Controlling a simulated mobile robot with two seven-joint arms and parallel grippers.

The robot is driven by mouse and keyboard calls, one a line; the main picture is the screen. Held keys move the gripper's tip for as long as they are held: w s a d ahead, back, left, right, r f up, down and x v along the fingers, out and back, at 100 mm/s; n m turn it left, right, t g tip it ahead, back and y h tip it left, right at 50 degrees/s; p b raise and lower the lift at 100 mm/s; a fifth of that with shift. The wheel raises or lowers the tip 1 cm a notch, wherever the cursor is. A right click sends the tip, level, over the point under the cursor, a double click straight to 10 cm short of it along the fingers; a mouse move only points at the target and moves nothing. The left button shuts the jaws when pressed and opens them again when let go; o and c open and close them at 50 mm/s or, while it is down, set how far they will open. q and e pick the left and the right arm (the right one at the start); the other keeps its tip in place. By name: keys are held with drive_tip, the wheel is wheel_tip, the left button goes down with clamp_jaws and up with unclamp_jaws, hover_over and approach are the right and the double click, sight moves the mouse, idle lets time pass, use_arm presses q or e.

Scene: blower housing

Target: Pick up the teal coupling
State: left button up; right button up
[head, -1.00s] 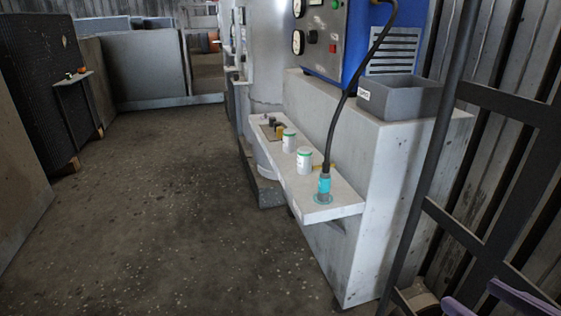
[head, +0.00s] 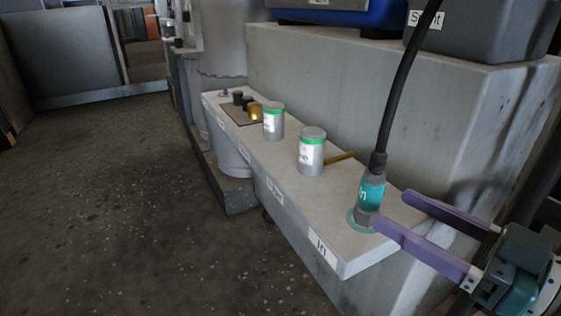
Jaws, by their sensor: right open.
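The teal coupling (head: 371,193) stands upright on the near end of a pale shelf (head: 345,246), over a teal ring marked on the surface. A thick black hose (head: 397,91) runs up from its top. My right gripper (head: 391,212) is open, with two purple fingers coming in from the right. The fingertips are close to the coupling, one low by its base and the other to its right. I cannot tell whether they touch it. The gap between the fingers looks empty. My left gripper is not in view.
Two grey canisters with green bands, one nearer (head: 312,152) and one farther (head: 273,122), stand behind the coupling. A brass rod (head: 341,157) lies by the nearer one. Small dark and brass parts sit on a mat (head: 236,113). A grey bin (head: 485,29) stands on the ledge above.

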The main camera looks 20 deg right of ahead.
sight(370, 193)
drive_tip(key=x, duration=0.2)
drive_tip(key=b+x, duration=0.2)
drive_tip(key=x, duration=0.1)
drive_tip(key=shift+w+d+f, duration=0.15)
drive_tip(key=shift+w, duration=0.45)
clamp_jaws()
